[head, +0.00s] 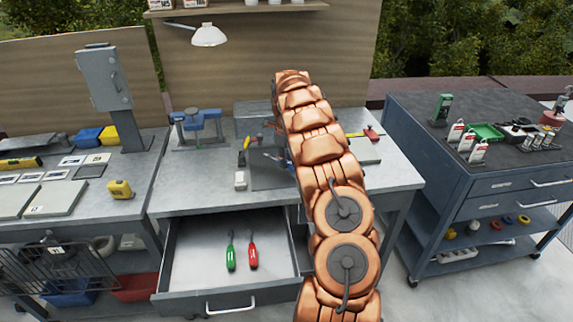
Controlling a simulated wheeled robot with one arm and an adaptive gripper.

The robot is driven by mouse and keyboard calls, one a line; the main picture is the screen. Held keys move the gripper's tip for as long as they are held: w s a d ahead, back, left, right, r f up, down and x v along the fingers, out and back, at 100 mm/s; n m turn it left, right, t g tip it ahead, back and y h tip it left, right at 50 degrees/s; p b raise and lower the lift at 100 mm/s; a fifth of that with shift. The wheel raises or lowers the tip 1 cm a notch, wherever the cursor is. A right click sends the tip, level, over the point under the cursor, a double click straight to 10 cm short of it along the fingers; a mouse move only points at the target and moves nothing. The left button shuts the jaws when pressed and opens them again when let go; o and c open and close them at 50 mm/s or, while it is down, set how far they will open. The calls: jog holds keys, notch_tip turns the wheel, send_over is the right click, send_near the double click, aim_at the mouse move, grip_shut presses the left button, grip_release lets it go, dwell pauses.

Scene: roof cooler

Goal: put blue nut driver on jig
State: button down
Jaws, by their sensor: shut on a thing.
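My copper-coloured arm (318,150) rises through the middle of the head view and hides part of the workbench. My gripper is not visible; the arm's far end is out of sight behind its own links. I cannot make out a blue nut driver for certain. A small blue item (275,160) shows beside the arm on the bench, partly hidden, and I cannot tell what it is. I cannot clearly identify the jig. In the open drawer (195,262) lie a green-handled driver (231,254) and a red-handled driver (253,256), apart and side by side.
The grey workbench (185,198) carries a blue vise (200,127) and a yellow-and-dark tool (243,153). A left bench holds a yellow tape measure (120,189) and flat plates. A dark cart (470,165) with small goods stands right. The drawer juts out in front.

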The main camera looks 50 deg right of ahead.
jog(key=shift+f+p, duration=0.45)
jog(key=shift+f, duration=0.85)
jog(key=shift+f, duration=0.1)
jog(key=c, duration=0.9)
grip_release()
notch_tip(320, 180, up, 12)
jog(key=b, duration=0.3)
jog(key=shift+f+b, duration=0.15)
jog(key=shift+b, duration=0.15)
jog(key=shift+r, duration=0.3)
jog(key=shift+a, duration=0.1)
